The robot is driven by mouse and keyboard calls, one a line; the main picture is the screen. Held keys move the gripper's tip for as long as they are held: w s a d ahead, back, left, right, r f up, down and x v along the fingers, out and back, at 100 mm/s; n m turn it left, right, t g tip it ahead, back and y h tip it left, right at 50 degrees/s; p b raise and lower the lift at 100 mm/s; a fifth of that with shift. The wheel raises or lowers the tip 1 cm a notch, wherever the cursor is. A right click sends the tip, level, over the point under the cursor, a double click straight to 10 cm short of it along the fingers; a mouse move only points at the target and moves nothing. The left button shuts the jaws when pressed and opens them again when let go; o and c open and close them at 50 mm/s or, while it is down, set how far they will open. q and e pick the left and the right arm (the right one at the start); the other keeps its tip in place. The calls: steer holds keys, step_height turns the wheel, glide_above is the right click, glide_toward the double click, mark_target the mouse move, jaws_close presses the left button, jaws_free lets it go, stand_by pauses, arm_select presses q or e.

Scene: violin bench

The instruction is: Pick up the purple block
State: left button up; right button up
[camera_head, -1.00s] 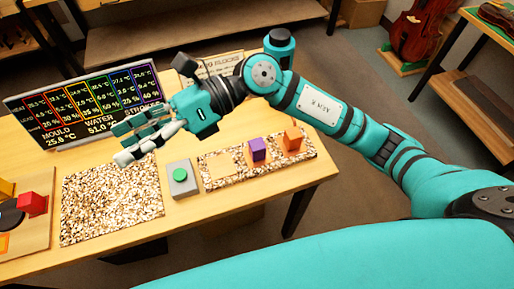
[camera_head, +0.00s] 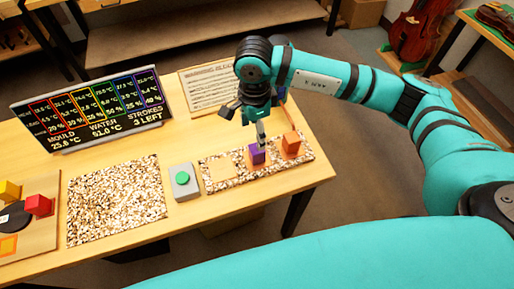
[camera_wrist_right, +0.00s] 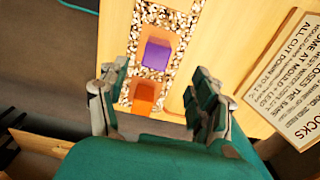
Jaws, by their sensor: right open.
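The purple block (camera_head: 257,154) sits on a speckled strip on the table, between a bare wooden square and an orange block (camera_head: 292,143). My right gripper (camera_head: 261,137) is above and just behind the purple block in the head view, and partly overlaps it. In the right wrist view the purple block (camera_wrist_right: 157,54) lies ahead, between the spread fingers of the open right gripper (camera_wrist_right: 158,108) and beyond their tips. The orange block (camera_wrist_right: 145,94) shows nearer, also between the fingers. The gripper holds nothing. My left gripper is not in view.
A grey box with a green button (camera_head: 183,178) stands left of the strip. A larger speckled mat (camera_head: 115,203) lies further left. A red block (camera_head: 38,205) and a yellow block (camera_head: 9,190) sit on a board. A display panel (camera_head: 90,110) and a paper sign (camera_head: 212,88) stand behind.

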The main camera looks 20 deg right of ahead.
mark_target(257, 151)
step_height(257, 151, down, 4)
steer(key=shift+r+p, duration=0.1)
steer(key=shift+p, duration=0.4)
steer(key=shift+s+f+p, duration=0.15)
steer(key=shift+f+p, duration=0.2)
steer(key=f+p, duration=0.2)
steer(key=f, duration=0.1)
steer(key=shift+s+d+f, duration=0.15)
steer(key=shift+s+f, duration=0.05)
steer(key=shift+f, duration=0.1)
steer(key=shift+w+f, duration=0.1)
steer(key=shift+f, duration=0.45)
steer(key=c, duration=1.3)
steer(key=shift+r, duration=0.15)
